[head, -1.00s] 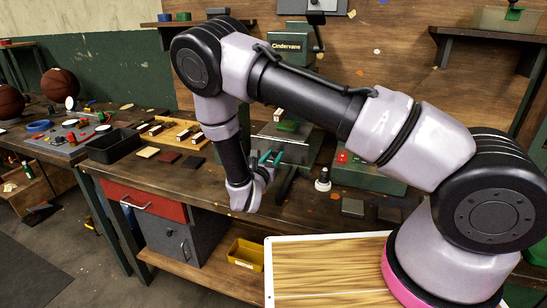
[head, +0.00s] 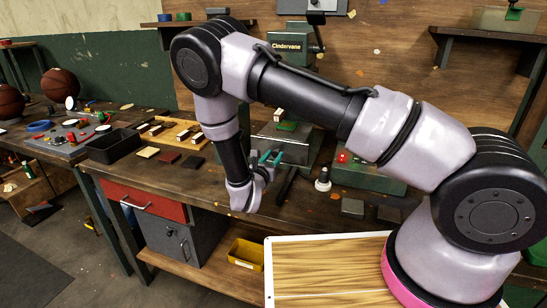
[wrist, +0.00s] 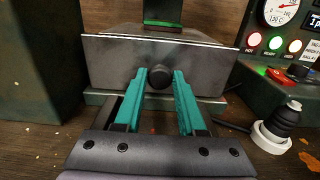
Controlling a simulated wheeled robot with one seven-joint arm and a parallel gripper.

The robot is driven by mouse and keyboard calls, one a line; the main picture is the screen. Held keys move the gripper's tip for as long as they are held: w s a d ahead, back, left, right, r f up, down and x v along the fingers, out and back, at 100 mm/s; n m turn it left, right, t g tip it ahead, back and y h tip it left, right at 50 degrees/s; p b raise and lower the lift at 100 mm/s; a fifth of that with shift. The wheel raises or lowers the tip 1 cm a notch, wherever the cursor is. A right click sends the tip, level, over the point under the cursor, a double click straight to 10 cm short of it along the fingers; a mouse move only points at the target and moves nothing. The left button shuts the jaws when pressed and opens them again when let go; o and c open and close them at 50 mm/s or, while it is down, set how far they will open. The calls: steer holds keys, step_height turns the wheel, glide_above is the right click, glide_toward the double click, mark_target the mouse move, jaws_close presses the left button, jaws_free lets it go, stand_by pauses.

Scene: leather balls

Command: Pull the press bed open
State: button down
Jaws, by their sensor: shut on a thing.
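The press (head: 290,52) is a dark green machine marked "Cindervane" on the workbench. Its bed (head: 290,143) is a grey metal plate low at the front, partly behind my arm in the head view. In the wrist view the bed's front face (wrist: 110,66) spans the upper middle. A round black knob (wrist: 158,77) sticks out from its centre. My gripper (wrist: 160,84) has teal fingers shut on the knob, one on each side. In the head view my gripper (head: 271,156) is at the bed's front, low over the bench.
A green control box with gauge and lit buttons (wrist: 287,46) stands right of the bed. A black-and-white knob-like device (head: 323,180) stands on the bench near it. A black tray (head: 113,146) and coloured tiles lie left. Bench in front of the bed looks mostly clear.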

steer(key=v, duration=1.9)
steer(key=shift+s, duration=0.2)
steer(key=shift+f, duration=0.1)
steer(key=c, duration=0.5)
jaws_free()
steer(key=shift+a, duration=0.1)
steer(key=v, duration=1)
steer(key=shift+s, duration=0.4)
steer(key=shift+a, duration=0.15)
